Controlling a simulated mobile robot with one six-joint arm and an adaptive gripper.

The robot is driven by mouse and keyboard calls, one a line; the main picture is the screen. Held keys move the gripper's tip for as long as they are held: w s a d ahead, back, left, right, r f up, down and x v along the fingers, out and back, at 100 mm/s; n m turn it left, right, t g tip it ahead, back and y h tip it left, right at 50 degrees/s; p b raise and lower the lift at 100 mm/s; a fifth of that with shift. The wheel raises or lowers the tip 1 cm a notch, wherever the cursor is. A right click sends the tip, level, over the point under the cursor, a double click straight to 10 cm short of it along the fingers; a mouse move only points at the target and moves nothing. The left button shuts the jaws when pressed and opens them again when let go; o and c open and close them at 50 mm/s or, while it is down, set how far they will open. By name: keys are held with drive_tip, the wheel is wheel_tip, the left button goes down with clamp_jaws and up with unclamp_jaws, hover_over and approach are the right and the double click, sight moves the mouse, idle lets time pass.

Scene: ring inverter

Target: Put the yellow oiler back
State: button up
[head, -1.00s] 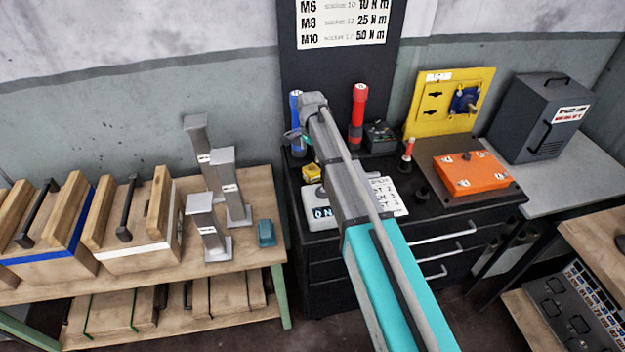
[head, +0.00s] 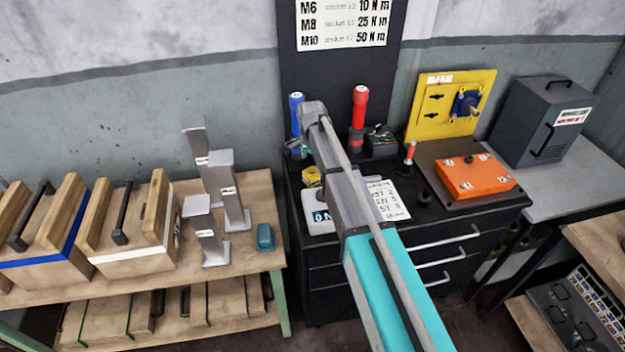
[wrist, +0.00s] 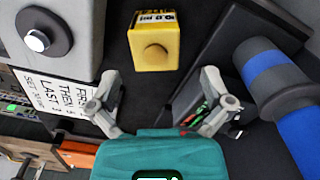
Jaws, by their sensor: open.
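In the head view my arm hides most of the gripper.
A blue-handled tool (head: 296,115) and a red-handled tool (head: 359,105) stand upright behind the yellow block. An orange box (head: 474,176) is at right.

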sight(312, 171)
drive_tip(key=shift+s+d+f+b, duration=0.1)
drive_tip(key=shift+s+f+b, duration=0.05)
drive_tip(key=shift+f+b, duration=2.15)
drive_tip(key=c, duration=1.2)
wheel_tip(312, 171, up, 3)
drive_tip(key=p, duration=0.3)
drive_tip(key=shift+f, duration=0.15)
drive_tip(key=shift+s+d+r+p, duration=0.6)
drive_tip(key=shift+s+r+p, duration=1.1)
drive_tip(key=shift+s, duration=0.55)
drive_tip(key=shift+s+d+r+p, duration=0.6)
drive_tip(key=shift+s+r+p, duration=1.15)
drive_tip(key=shift+s, duration=0.55)
drive_tip(key=shift+s+d+r+p, duration=0.6)
drive_tip(key=shift+s+r+p, duration=1.1)
drive_tip(key=shift+s, duration=0.55)
